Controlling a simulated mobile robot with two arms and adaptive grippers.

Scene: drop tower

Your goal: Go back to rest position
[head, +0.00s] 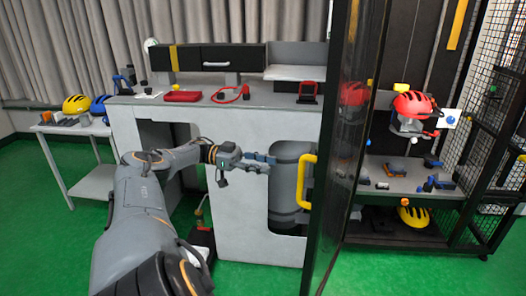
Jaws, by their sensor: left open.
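My left arm comes in from the lower left and reaches forward. My left gripper (260,162) is open and empty in front of the white counter (238,215). It points right, just left of a grey cylinder (291,180) set in the counter front. I cannot tell whether its fingertips touch the cylinder. My right gripper is not in view.
An open door panel with a yellow handle (307,178) stands upright at the centre right. A side table (62,129) with helmets stands at left. Green floor (40,240) is clear at lower left.

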